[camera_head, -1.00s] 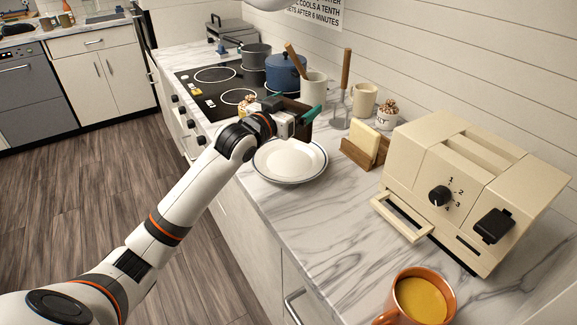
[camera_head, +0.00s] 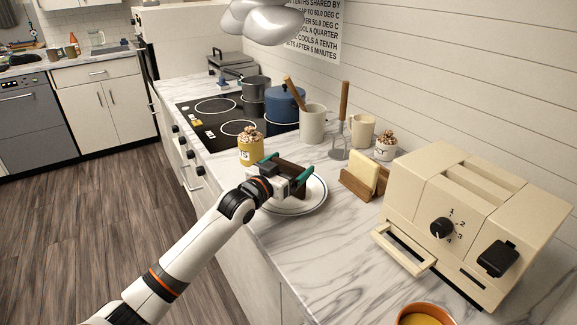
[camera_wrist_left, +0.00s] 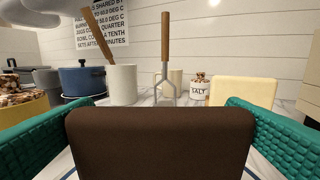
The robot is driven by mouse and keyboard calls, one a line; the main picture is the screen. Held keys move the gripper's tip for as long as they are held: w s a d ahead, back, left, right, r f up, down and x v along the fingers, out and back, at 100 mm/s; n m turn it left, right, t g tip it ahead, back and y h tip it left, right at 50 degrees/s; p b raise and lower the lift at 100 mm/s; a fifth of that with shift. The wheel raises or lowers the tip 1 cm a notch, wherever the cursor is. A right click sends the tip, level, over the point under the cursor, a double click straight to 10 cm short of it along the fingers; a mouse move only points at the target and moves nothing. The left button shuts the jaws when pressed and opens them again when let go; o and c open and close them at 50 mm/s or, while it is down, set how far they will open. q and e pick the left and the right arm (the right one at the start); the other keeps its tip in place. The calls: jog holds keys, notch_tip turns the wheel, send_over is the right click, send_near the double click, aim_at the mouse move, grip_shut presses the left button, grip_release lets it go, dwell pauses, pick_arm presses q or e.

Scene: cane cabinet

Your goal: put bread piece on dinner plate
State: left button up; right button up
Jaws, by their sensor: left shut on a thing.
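The dinner plate (camera_head: 316,201), white with a thin dark rim line, lies on the marble counter; my left arm covers part of it. My left gripper (camera_head: 287,166), with green fingers, is shut on a dark brown bread piece (camera_head: 294,176) over the plate. In the left wrist view the bread piece (camera_wrist_left: 160,145) stands upright as a broad slab between the green fingers, with part of the plate rim low behind it. I cannot tell whether its lower edge touches the plate. My right gripper is not in view.
A yellow jar (camera_head: 250,150) stands left of the plate. A wooden holder with a pale slice (camera_head: 363,176) stands to the right, then a cream toaster (camera_head: 470,215). A utensil crock (camera_head: 313,122) and stove (camera_head: 225,115) are behind.

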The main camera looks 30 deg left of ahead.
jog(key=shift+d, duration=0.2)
pick_arm(q)
jog(key=o, duration=0.6)
jog(key=shift+f, duration=0.1)
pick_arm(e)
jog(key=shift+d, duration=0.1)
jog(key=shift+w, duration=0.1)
pick_arm(q)
jog(key=shift+s, duration=0.15)
jog(key=s, duration=0.4)
jog(key=s+a, duration=0.1)
jog(key=s, duration=0.2)
jog(key=s+b, duration=0.1)
jog(key=s, duration=0.3)
jog(key=shift+s+a+r, duration=0.2)
jog(key=shift+s+a, duration=0.15)
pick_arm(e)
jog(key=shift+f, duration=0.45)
pick_arm(q)
jog(key=shift+f, duration=0.1)
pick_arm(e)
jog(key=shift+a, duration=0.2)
